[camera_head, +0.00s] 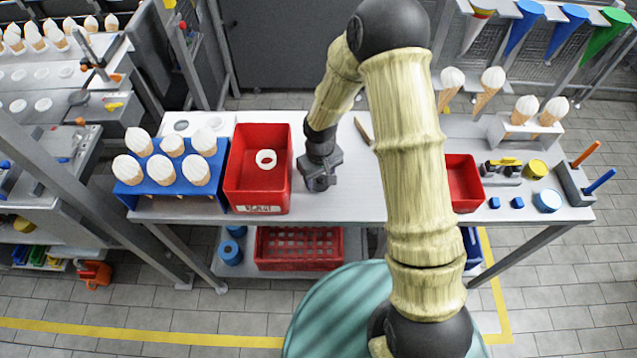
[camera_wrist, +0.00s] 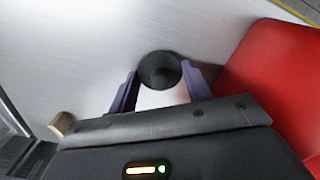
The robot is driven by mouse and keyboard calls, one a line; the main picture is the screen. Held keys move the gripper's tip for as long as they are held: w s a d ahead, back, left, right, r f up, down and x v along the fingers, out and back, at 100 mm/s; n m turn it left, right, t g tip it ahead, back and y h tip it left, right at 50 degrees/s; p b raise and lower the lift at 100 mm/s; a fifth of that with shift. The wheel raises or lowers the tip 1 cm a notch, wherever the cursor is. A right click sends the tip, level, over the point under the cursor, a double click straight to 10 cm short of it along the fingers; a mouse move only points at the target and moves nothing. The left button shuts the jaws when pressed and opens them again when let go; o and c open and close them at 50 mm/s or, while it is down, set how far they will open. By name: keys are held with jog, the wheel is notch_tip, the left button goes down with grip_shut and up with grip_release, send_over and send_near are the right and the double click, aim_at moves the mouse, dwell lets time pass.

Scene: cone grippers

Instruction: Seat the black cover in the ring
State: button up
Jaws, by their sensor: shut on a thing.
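The black cover (camera_wrist: 159,68) is a dark round piece between the purple fingertips of my gripper (camera_wrist: 160,82) in the wrist view. My gripper is shut on it, over the pale table top. In the head view my gripper (camera_head: 318,183) is low over the table, just right of the red bin with the ring; the cover cannot be told apart from the dark fingers there.
The red bin (camera_head: 240,185) stands close left of my gripper and on the right in the wrist view (camera_wrist: 285,75). A blue rack (camera_head: 160,189) with several white-topped cones is farther left. A wooden strip (camera_head: 363,130) lies behind. The table (camera_head: 345,205) is clear around my gripper.

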aim_at(320, 178)
jog(key=shift+r+p, duration=3.1)
jog(key=shift+r, duration=0.9)
